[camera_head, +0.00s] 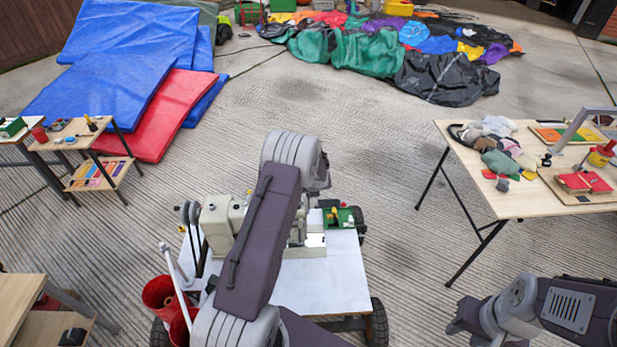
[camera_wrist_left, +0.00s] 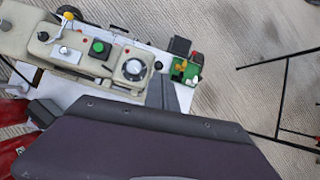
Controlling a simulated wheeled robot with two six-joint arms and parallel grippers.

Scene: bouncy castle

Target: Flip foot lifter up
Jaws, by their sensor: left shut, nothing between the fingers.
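The cream sewing machine (camera_head: 222,226) stands on a white-topped wheeled cart (camera_head: 340,277), partly covered by my left arm in the head view. In the left wrist view the machine (camera_wrist_left: 96,66) shows its dial, green button and small levers. I cannot pick out the foot lifter for certain. My left gripper (camera_wrist_left: 162,92) is shut and empty, with its grey fingers beside the dial end of the machine, over the cart top. I cannot tell whether it touches anything. My right gripper (camera_head: 468,322) is low at the right, away from the machine; its finger opening is unclear.
A small green device (camera_head: 337,216) sits at the cart's far edge. Red buckets (camera_head: 160,296) hang by the cart's left side. A wooden table (camera_head: 505,190) with cloth items stands at the right. Blue and red mats (camera_head: 125,75) lie at the far left. The concrete floor between is clear.

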